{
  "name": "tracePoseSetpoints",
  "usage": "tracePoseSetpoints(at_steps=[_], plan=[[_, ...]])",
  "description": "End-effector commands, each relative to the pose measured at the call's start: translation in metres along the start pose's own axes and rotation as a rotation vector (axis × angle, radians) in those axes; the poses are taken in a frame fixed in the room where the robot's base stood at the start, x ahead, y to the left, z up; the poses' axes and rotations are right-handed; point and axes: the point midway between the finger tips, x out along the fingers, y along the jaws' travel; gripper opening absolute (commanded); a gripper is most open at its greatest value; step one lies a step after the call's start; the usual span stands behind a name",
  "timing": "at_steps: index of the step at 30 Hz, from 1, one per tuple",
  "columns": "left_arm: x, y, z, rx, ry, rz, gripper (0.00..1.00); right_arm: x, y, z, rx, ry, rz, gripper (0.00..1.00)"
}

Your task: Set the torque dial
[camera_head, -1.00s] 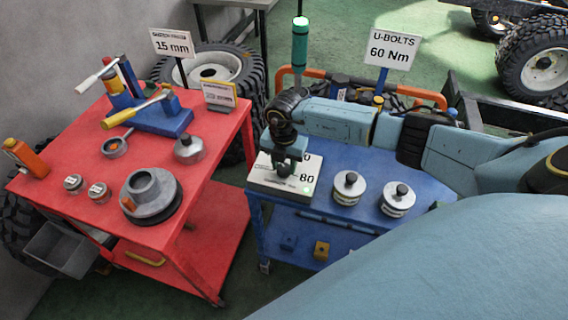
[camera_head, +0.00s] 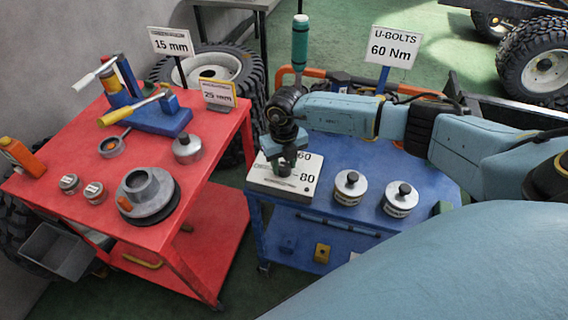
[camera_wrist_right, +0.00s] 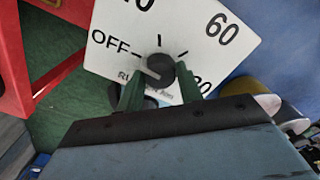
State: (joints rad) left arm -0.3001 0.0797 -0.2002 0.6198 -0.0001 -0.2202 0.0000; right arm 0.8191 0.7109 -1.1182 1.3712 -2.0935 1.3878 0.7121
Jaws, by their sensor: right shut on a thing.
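The torque dial is a dark round knob (camera_wrist_right: 161,70) on a white box (camera_head: 262,182) at the front left corner of the blue cart. Its face reads OFF, 60 and 80, plus a number cut off at the top of the right wrist view. My right gripper (camera_head: 286,166) points down over the box, and its green fingers are shut on the knob, one on each side. A light grey mark on the knob points left, roughly toward the OFF side. A sign (camera_head: 390,47) reads "U-BOLTS 60 Nm". My left gripper is not in view.
Two silver lidded weights (camera_head: 349,188) (camera_head: 398,200) stand right of the box. A red cart (camera_head: 215,160) with tools, tins and a grey hub (camera_head: 146,190) stands to the left, across a narrow gap.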

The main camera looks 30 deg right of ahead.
Motion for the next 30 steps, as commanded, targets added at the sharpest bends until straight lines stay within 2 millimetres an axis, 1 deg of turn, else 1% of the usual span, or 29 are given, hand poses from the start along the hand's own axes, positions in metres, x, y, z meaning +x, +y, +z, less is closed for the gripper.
tracePoseSetpoints(at_steps=[9, 21, 22, 26, 30], plan=[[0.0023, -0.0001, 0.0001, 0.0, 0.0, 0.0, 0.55, -0.0004, 0.0, 0.0002, -0.067, -0.001, 0.001, 0.13], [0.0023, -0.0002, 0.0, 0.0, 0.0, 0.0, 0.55, -0.0005, -0.0001, 0.0003, -0.072, -0.001, 0.0, 0.13], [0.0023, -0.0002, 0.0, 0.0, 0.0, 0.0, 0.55, -0.0005, -0.0001, 0.0003, -0.071, -0.001, 0.0, 0.4], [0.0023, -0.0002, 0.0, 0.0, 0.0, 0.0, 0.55, -0.0004, -0.0001, 0.0003, -0.071, -0.001, 0.0, 0.57], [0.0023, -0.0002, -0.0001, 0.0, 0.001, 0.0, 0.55, -0.0003, -0.0001, 0.0002, -0.07, -0.001, 0.0, 0.58]])
